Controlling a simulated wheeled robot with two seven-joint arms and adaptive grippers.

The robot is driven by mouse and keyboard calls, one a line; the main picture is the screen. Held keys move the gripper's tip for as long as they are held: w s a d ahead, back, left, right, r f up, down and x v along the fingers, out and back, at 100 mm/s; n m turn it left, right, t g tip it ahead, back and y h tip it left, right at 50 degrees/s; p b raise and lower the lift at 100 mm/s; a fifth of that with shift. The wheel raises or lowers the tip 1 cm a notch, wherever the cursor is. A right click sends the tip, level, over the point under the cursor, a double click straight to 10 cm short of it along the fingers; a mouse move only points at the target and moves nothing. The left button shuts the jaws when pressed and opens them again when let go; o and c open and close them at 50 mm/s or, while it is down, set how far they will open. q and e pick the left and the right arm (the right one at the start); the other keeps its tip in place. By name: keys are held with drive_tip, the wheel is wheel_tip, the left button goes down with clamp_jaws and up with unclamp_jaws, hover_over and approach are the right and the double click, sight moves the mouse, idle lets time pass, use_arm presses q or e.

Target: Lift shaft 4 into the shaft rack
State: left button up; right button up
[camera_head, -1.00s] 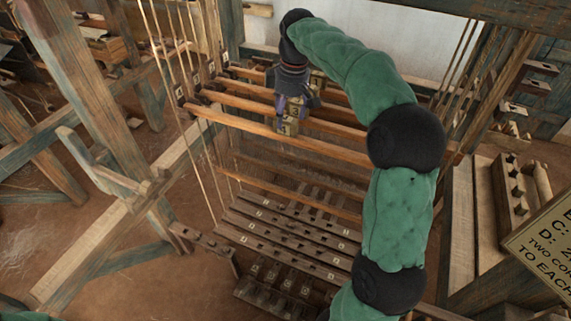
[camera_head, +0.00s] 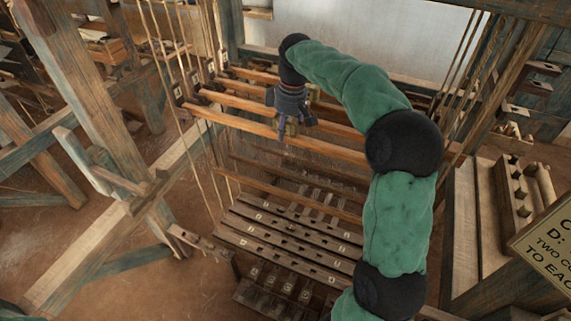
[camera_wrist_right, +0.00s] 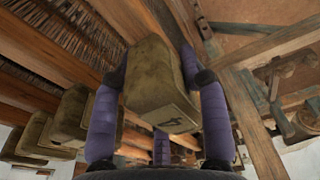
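My right gripper (camera_head: 290,130) reaches down over the middle of the heddle shafts from behind. In the right wrist view, its purple fingers (camera_wrist_right: 160,95) stand on both sides of a brass-coloured block (camera_wrist_right: 160,80) marked 4. A gap shows between the block and the lower right finger; whether the tips touch it is unclear. The block also shows partly behind the fingers in the head view (camera_head: 292,124). My left gripper is out of view. I cannot identify the shaft rack for certain.
More brass blocks (camera_wrist_right: 68,115) stand in a row at the left in the wrist view. Upright cords (camera_head: 200,150) run at the shafts' left ends. Slotted wooden bars (camera_head: 290,240) lie below. The loom's thick post (camera_head: 95,90) stands left.

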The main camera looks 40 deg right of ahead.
clamp_jaws()
